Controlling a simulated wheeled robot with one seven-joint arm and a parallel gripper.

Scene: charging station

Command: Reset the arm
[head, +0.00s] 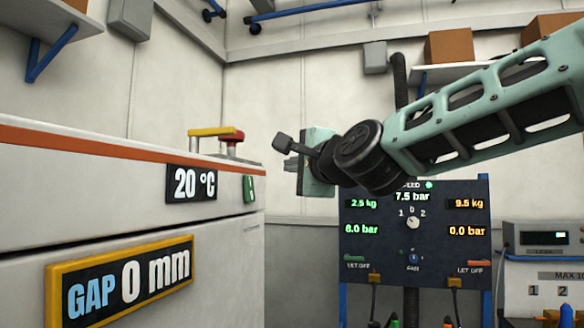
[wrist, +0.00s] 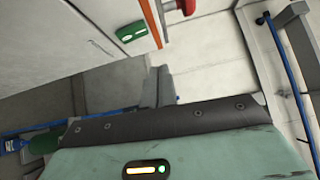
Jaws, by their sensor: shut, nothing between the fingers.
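My arm reaches in from the right in the head view, and my gripper (head: 291,163) is raised in front of the back wall, pointing left toward the white cabinet (head: 110,185). In the wrist view my gripper (wrist: 158,86) shows as grey fingers pressed together beyond its dark front edge. It is shut and holds nothing. In the head view it appears just right of the red knob (head: 232,138) and yellow bar (head: 214,131) on the cabinet top; I cannot tell the exact distance.
The cabinet carries a "20 °C" display (head: 191,183) and a "GAP 0 mm" sign (head: 122,283). A dark gauge panel (head: 413,240) stands below my arm. A grey instrument (head: 548,238) is at far right. Boxes (head: 449,46) sit on a wall shelf. Open air surrounds my gripper.

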